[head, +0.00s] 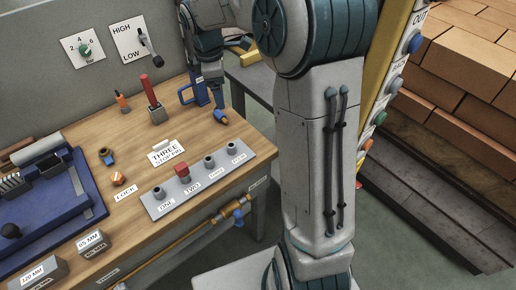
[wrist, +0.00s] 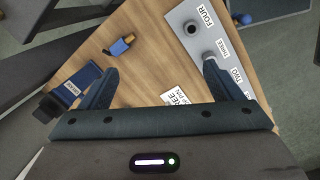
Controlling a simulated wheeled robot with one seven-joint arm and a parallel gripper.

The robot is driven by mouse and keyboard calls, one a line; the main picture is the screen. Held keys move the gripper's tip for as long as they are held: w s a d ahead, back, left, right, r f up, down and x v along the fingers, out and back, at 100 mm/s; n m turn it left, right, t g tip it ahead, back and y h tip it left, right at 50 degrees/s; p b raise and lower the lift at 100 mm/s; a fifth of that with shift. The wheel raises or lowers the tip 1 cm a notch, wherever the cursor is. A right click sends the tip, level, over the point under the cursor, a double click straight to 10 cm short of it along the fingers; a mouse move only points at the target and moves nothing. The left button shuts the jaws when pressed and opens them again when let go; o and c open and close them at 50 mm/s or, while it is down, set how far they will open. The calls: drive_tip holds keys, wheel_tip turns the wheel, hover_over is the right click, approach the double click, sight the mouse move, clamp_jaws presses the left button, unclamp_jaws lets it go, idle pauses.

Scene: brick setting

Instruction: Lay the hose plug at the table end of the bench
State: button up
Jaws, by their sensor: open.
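A small blue piece with an orange-brown end, which looks like the hose plug (head: 221,117), lies on the wooden bench (head: 133,204) near its far right corner. It also shows in the wrist view (wrist: 121,45), apart from my fingers and beyond them. My gripper (head: 222,64) hangs over the far right part of the bench. In the wrist view my gripper (wrist: 160,78) has its two dark fingers spread wide, with nothing between them. A grey table (head: 257,82) stands past the bench's far right end.
A grey stop-pin strip (head: 201,178) with several pegs lies along the bench's front edge. A blue fixture (head: 48,205) fills the left. Bricks (head: 460,60) are stacked at right.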

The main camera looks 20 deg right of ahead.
drive_tip(key=s+d+m+t+y, duration=0.1)
drive_tip(key=s+m+t, duration=0.1)
drive_tip(key=s+m, duration=1.3)
drive_tip(key=s, duration=1.1)
drive_tip(key=shift+d+r, duration=0.25)
drive_tip(key=shift+r, duration=0.1)
